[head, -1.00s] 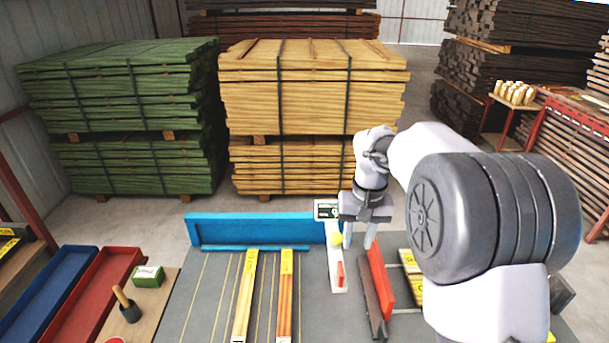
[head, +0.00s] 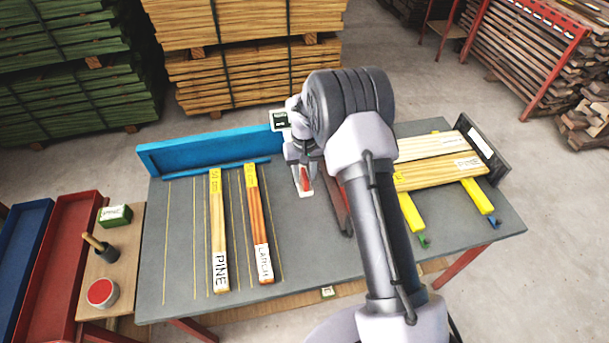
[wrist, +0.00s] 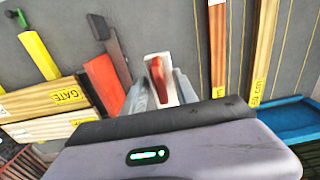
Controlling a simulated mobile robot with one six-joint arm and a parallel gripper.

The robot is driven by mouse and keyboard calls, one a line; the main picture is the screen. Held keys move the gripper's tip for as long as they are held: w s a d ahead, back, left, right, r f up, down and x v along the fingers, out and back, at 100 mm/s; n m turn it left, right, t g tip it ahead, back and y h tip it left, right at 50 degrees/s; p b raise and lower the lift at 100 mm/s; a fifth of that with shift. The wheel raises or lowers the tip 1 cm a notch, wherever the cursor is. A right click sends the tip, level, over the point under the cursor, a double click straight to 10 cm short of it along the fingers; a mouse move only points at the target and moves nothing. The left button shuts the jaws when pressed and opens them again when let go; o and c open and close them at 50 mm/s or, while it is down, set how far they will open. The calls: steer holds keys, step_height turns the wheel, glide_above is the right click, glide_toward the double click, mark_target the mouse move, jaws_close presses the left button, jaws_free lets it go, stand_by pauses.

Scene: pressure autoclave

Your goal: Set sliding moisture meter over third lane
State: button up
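The moisture meter shows its dark green display (head: 281,119) at the right end of the blue fence (head: 205,152). Its white arm with a red grip (head: 305,181) reaches onto the grey table. The red grip also shows in the wrist view (wrist: 158,80), on the white arm between the fingers. My gripper (head: 303,165) is over the meter's arm, fingers apart on either side; contact cannot be told. Thin yellow lines mark lanes on the table. A board marked PINE (head: 218,230) and an orange-brown LARCH board (head: 259,223) lie left of the meter. My arm hides part of the meter.
Pale boards (head: 440,160) rest on yellow supports at the right, beside a dark end plate (head: 482,150). A dark, red-sided piece (wrist: 104,82) lies near the gripper. A green box (head: 115,216) and red-topped pot (head: 102,293) stand left. The leftmost lanes are bare.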

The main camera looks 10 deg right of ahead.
steer(key=shift+f, duration=0.15)
jaws_close()
stand_by(1.4)
